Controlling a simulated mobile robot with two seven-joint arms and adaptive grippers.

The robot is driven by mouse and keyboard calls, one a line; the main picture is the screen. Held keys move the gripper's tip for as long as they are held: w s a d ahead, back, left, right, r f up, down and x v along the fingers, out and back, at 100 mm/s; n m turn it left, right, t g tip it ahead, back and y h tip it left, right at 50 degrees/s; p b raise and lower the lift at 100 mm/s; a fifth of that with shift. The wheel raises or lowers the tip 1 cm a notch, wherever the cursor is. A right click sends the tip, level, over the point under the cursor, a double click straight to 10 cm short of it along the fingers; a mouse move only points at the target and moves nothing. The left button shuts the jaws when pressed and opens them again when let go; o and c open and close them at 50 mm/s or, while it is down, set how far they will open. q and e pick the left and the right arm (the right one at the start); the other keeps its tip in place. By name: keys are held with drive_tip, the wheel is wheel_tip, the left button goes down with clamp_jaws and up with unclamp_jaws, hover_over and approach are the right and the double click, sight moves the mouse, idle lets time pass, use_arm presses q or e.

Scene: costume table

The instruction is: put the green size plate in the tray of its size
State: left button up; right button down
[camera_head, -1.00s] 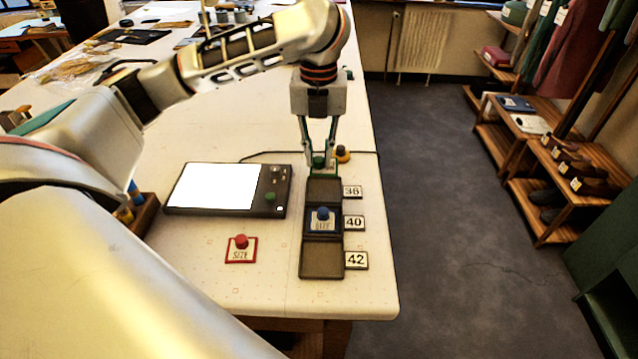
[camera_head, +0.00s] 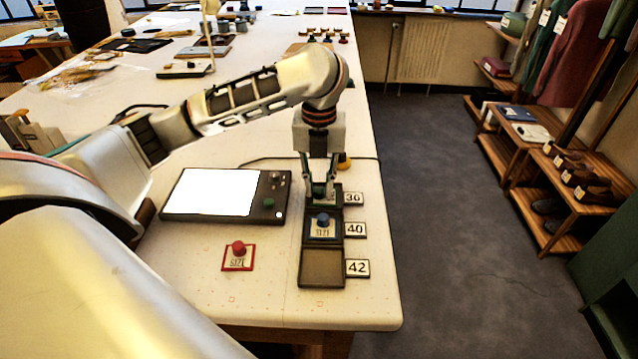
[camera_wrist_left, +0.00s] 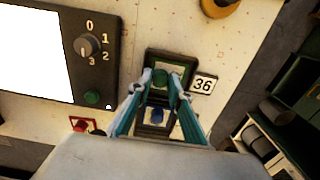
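The green size plate (camera_head: 319,190) is at the tray marked 36 (camera_head: 310,205), at the far end of the tray row; whether it rests fully on the tray floor is hard to see. My left gripper (camera_head: 320,188) points down with its fingers on either side of the plate's green knob, and appears shut on it. The left wrist view also shows the green knob (camera_wrist_left: 160,78) between the fingertips. The blue size plate (camera_head: 323,226) sits in the tray marked 40. The tray marked 42 (camera_head: 321,268) is empty. My right gripper is not in view.
The red size plate (camera_head: 238,257) lies on the table left of the trays. A dark device with a white screen (camera_head: 213,192) stands left of the tray row. The table's right edge is close to the number tags.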

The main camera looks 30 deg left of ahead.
sight(319, 189)
use_arm(q)
drive_tip(key=shift+o, duration=1)
wheel_tip(319, 189, up, 12)
drive_tip(key=p, duration=0.3)
drive_tip(key=shift+p, duration=0.4)
drive_tip(key=shift+r, duration=0.1)
drive_tip(key=shift+s, duration=0.1)
